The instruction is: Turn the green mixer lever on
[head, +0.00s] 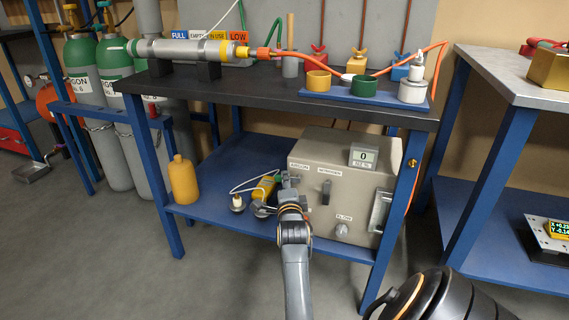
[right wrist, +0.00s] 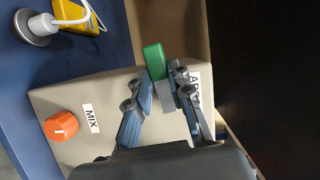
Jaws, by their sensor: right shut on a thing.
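The beige mixer box (head: 363,200) stands on the blue lower shelf, with ARGON, NITROGEN and FLOW labels on its front. My right gripper (head: 290,187) reaches the left side of the box and covers part of it. In the right wrist view, the green lever (right wrist: 153,58) sticks up at the tips of my right gripper (right wrist: 165,82). The two fingers are closed on the lever's lower part, beside a label starting "AR". An orange knob (right wrist: 62,127) sits on the same box by a MIX label. My left gripper is not in view.
A display (head: 364,156) reading 0 sits on the box. A black lever (head: 326,191) and a round FLOW knob (head: 341,230) are on its front. A yellow device (head: 264,188) with a white cable and a yellow bottle (head: 182,180) stand left on the shelf (head: 215,170).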

